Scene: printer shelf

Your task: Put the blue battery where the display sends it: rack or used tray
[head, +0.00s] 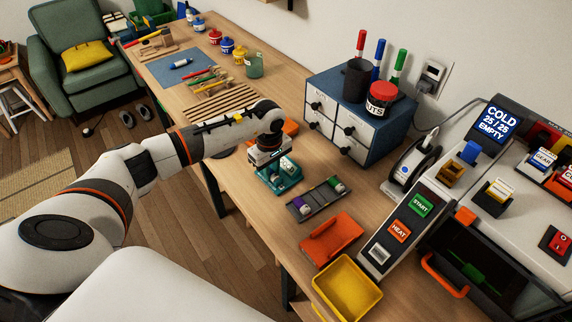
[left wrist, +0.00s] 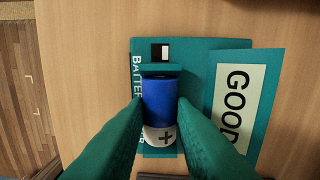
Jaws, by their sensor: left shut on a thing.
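The blue battery (left wrist: 160,100) lies in the teal battery tester (left wrist: 196,50), its pale end with a plus mark toward the bottom of the left wrist view. The tester's display (left wrist: 236,105) reads GOOD. My left gripper (left wrist: 160,112) has a teal finger on each side of the battery and is shut on it. In the head view my left gripper (head: 272,166) is down at the tester (head: 281,184), and the battery is mostly hidden there. A grey rack (head: 312,203) beside the tester holds a purple and a green battery with space between. My right gripper is not in view.
An orange tray-like item (head: 330,238) and a yellow bin (head: 347,288) stand in front of the rack. The button panel (head: 401,226) and printer are at right. A blue drawer cabinet (head: 352,118) is behind. A slatted wooden mat (head: 222,106) lies further left.

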